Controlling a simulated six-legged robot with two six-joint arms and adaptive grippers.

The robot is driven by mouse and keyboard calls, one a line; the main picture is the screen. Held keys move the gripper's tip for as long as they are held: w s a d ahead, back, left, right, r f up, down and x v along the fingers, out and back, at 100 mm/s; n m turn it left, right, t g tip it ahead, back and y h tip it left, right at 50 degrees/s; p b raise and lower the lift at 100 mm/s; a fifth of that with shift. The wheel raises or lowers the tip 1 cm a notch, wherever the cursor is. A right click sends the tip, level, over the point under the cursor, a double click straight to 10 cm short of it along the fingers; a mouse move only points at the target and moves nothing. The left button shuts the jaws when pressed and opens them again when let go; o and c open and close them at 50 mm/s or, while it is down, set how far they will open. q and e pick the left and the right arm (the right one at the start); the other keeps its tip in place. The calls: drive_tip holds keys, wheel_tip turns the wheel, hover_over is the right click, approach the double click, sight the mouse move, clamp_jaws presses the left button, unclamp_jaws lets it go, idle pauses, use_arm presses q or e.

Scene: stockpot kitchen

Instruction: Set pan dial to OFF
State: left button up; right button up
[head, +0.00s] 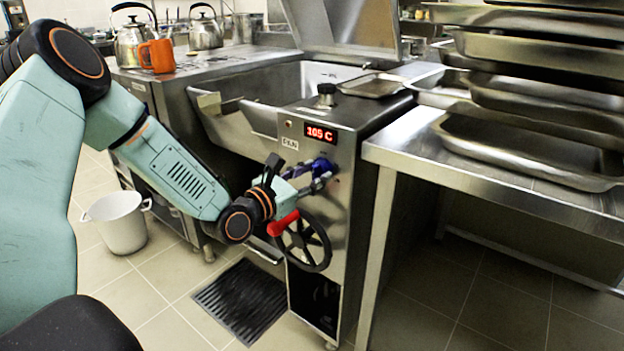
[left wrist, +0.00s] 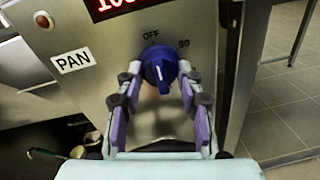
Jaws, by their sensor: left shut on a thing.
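The pan dial (left wrist: 159,68) is a round blue knob on the steel front panel, below a printed OFF mark, with 90 to the upper right of it. A small light mark shows on the knob, but I cannot tell exactly which setting it points to. My left gripper (head: 325,172) reaches the panel from the left in the head view. In the left wrist view its two fingers (left wrist: 158,82) stand on either side of the dial, shut on it. In the head view the fingers mostly hide the dial. My right gripper is not in view.
A red display (head: 321,133) reads 105 C above the dial, beside a PAN label (left wrist: 73,61). A black handwheel with a red handle (head: 284,224) sits just below my gripper. A steel table (head: 450,160) with stacked trays stands close at right.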

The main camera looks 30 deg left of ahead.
sight(325, 126)
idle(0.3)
use_arm(q)
drive_tip(key=o, duration=1.2)
drive_tip(key=shift+r, duration=0.1)
wheel_tip(325, 126, up, 10)
drive_tip(key=shift+f, duration=0.1)
idle(0.6)
